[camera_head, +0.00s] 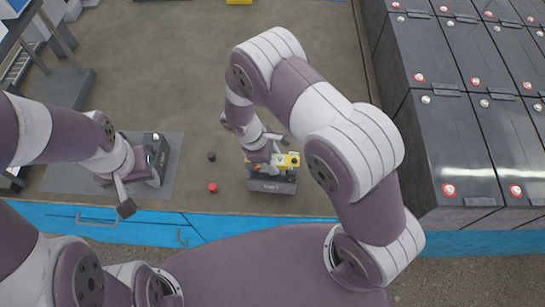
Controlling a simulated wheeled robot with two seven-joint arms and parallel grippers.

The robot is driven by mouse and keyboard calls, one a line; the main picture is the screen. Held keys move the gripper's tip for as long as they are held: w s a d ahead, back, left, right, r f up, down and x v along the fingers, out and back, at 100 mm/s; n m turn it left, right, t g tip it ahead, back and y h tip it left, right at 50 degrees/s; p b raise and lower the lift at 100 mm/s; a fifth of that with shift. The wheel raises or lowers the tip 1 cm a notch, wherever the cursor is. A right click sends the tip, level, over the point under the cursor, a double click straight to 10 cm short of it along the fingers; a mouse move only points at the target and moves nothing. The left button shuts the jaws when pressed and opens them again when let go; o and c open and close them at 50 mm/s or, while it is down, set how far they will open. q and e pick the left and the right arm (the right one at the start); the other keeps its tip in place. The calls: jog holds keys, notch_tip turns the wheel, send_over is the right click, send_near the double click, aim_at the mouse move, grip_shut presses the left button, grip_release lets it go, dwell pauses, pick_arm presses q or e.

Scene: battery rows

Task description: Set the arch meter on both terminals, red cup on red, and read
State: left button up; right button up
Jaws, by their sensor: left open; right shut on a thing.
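A small yellow device (291,160), which looks like the arch meter, is at a dark box-like holder (271,186) near the bench's front edge. My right gripper (272,157) is shut on it from above; I cannot tell whether it is lifted clear of the holder. Its cups are too small to make out. A dark battery-like block (157,149) stands on a grey mat at the left, partly hidden by my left arm. My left gripper (131,187) is open beside its near side. A red cap (213,187) and a black cap (211,156) lie loose between them.
Rows of large dark batteries (432,60) with red and silver terminals fill the right side. The grey mat (70,178) lies at the left, and a dark stand (66,88) is behind it. The bench's middle back is bare. Blue drawers (130,228) run along its front.

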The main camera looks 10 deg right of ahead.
jog(key=shift+f+b, duration=0.6)
jog(key=shift+f, duration=0.3)
jog(key=o, duration=1.4)
jog(key=shift+c, duration=0.2)
jog(key=b+v, duration=0.1)
jog(key=v, duration=0.9)
jog(key=shift+b, duration=0.4)
jog(key=shift+p+v, duration=0.55)
jog(key=shift+v, duration=0.35)
jog(key=shift+a+r, duration=0.1)
jog(key=shift+r, duration=0.35)
jog(key=shift+w, duration=0.1)
